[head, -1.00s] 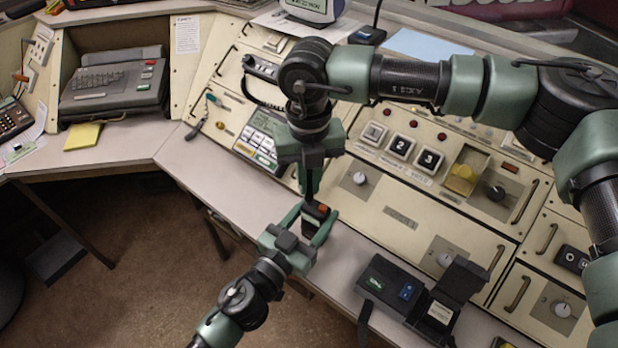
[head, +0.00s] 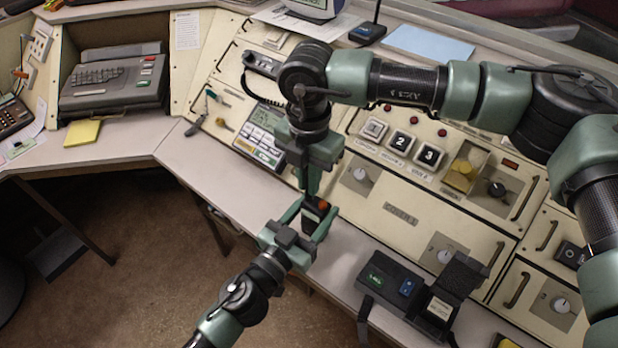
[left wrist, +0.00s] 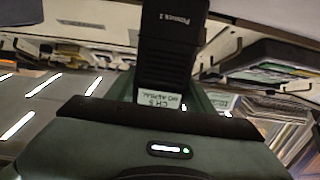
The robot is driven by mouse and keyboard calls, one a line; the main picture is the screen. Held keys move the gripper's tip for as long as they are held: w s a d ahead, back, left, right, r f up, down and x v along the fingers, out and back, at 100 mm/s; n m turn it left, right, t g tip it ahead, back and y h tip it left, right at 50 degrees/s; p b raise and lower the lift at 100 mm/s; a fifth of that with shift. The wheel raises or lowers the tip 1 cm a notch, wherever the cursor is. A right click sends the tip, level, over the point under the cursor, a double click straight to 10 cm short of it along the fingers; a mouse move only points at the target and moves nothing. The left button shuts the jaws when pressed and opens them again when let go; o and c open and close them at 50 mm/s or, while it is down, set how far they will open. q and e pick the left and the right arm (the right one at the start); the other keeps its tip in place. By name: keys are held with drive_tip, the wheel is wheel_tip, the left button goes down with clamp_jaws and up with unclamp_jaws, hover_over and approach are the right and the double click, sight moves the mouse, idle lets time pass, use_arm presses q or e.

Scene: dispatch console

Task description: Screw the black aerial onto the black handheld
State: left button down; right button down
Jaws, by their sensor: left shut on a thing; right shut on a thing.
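The black handheld (head: 316,211) is held upright in my left gripper (head: 308,222), which comes in from the lower left in the head view. An orange-red spot shows on the handheld's top. In the left wrist view the handheld (left wrist: 172,50) fills the upper middle, with an upside-down pale label reading CH 5, NO AERIAL. My right gripper (head: 312,184) points down directly above the handheld and is shut. The black aerial is hidden between its fingers, so I cannot tell whether it touches the handheld.
The console front (head: 400,210) with knobs and handles lies right behind the grippers. A yellow pad (head: 83,132) and a keyboard unit (head: 112,83) are at left. Open floor lies below.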

drive_tip(key=m, duration=1)
drive_tip(key=shift+m, duration=0.4)
drive_tip(key=c, duration=1.5)
unclamp_jaws()
drive_tip(key=shift+r, duration=2.25)
